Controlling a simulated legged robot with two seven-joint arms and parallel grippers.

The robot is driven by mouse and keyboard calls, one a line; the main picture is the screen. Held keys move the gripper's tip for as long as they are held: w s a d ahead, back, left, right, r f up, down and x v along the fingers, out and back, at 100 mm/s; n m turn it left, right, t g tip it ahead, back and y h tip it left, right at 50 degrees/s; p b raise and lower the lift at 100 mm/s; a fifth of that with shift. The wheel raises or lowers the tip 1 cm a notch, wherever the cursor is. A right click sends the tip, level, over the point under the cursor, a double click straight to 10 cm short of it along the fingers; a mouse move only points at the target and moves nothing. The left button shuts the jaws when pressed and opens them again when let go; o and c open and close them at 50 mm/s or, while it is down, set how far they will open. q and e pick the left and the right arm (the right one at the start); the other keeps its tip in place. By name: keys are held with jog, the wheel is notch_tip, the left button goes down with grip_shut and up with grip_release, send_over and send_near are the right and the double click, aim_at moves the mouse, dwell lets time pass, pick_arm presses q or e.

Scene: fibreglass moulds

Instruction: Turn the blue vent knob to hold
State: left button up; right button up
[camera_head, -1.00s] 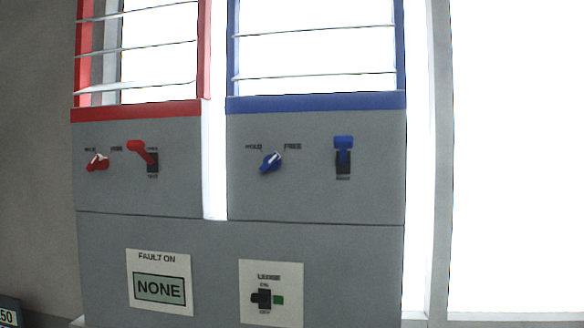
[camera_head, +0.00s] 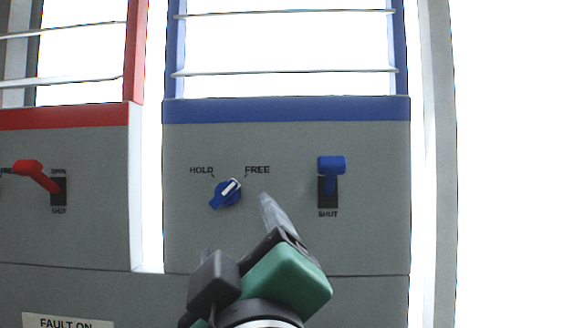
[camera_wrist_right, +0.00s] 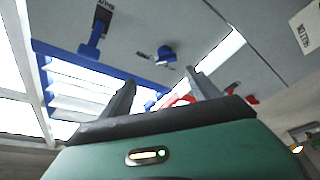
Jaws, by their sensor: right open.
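The blue vent knob (camera_head: 227,192) is on the grey panel under the blue-framed window. The white mark on it points up and right, toward the FREE label (camera_head: 257,170); the HOLD label (camera_head: 201,170) is up and left of it. My right gripper (camera_head: 266,203) comes up from below, its fingertips just right of the knob in the head view and apart from it. In the right wrist view the open fingers (camera_wrist_right: 160,83) are empty, with the knob (camera_wrist_right: 167,54) beyond the gap between them. My left gripper is not in view.
A blue lever (camera_head: 331,168) marked SHUT is right of the knob. A red lever (camera_head: 36,174) is on the left panel beside a bright gap. A FAULT ON plate (camera_head: 62,322) shows at lower left. Barred windows are above the panels.

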aim_at(224, 198)
jog(key=w+a+p, duration=0.1)
jog(key=w, duration=0.2)
jog(key=w+a+r+p, duration=0.1)
jog(key=w+a, duration=0.1)
jog(key=w, duration=0.1)
jog(key=w+a+r+p, duration=0.1)
jog(key=w+a+p, duration=0.1)
jog(key=w, duration=0.1)
jog(key=shift+a+r, duration=0.15)
jog(key=shift+r, duration=0.1)
jog(key=shift+p+x, duration=0.6)
jog(key=shift+x, duration=0.55)
jog(key=shift+w+d, duration=0.3)
jog(key=shift+d, duration=0.1)
jog(key=shift+w+d, duration=0.1)
jog(key=shift+d, duration=0.35)
jog(key=shift+a+f, duration=0.1)
jog(key=shift+a, duration=0.45)
jog(key=c, duration=0.9)
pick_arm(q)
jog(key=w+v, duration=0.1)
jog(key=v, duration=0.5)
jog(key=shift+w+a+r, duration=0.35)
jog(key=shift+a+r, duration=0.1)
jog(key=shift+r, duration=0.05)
pick_arm(e)
jog(key=shift+d, duration=0.15)
jog(key=c, duration=0.5)
